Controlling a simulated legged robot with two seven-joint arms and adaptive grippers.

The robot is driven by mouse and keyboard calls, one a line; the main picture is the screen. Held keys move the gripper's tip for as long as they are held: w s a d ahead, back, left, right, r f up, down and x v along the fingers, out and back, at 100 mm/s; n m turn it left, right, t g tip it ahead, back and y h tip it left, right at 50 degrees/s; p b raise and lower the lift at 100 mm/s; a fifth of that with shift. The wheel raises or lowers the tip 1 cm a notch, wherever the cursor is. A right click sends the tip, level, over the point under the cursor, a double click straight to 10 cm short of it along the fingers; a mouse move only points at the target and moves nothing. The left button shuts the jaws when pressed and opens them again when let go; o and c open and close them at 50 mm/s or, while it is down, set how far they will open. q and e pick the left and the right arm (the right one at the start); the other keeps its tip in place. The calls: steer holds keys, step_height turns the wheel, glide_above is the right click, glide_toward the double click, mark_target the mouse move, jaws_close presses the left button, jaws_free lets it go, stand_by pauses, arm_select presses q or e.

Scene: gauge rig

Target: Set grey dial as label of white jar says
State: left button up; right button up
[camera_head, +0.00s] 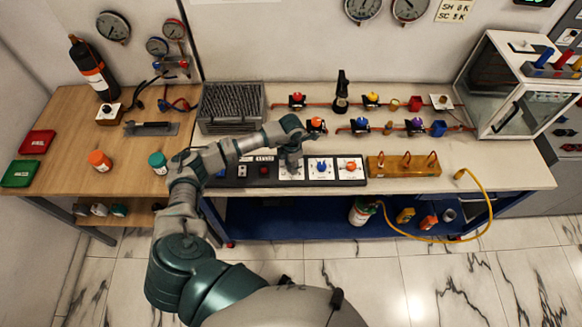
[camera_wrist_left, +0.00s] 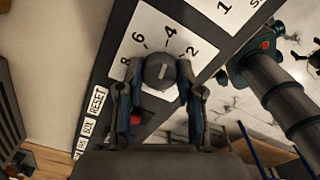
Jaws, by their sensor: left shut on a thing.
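The grey dial (camera_wrist_left: 159,70) sits on a white plate with the numbers 8, 6, 4 and 2 in the left wrist view. Its pale mark points up in that view, roughly between 6 and 4; I cannot tell exactly. My left gripper (camera_wrist_left: 158,88) is shut on the dial, one finger on each side. In the head view, my left gripper (camera_head: 291,163) covers the dial on the black panel (camera_head: 233,182). My right gripper is not in view.
Blue (camera_head: 321,166) and orange (camera_head: 350,166) dials are right of the gripper. A wooden block (camera_head: 403,165) is farther right. Jars with orange (camera_head: 100,160) and teal (camera_head: 158,162) lids stand on the left table. A grey bristled box (camera_head: 230,108) stands behind the arm.

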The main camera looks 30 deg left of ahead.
arm_select(q)
steer(key=shift+d, duration=0.1)
steer(key=o, duration=1.1)
steer(key=shift+o, duration=0.2)
steer(key=shift+a, duration=0.3)
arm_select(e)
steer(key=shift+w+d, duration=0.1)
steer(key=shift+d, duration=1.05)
arm_select(q)
step_height(320, 180, up, 12)
steer(key=shift+w, duration=0.15)
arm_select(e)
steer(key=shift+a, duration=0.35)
arm_select(q)
steer(key=shift+f, duration=0.15)
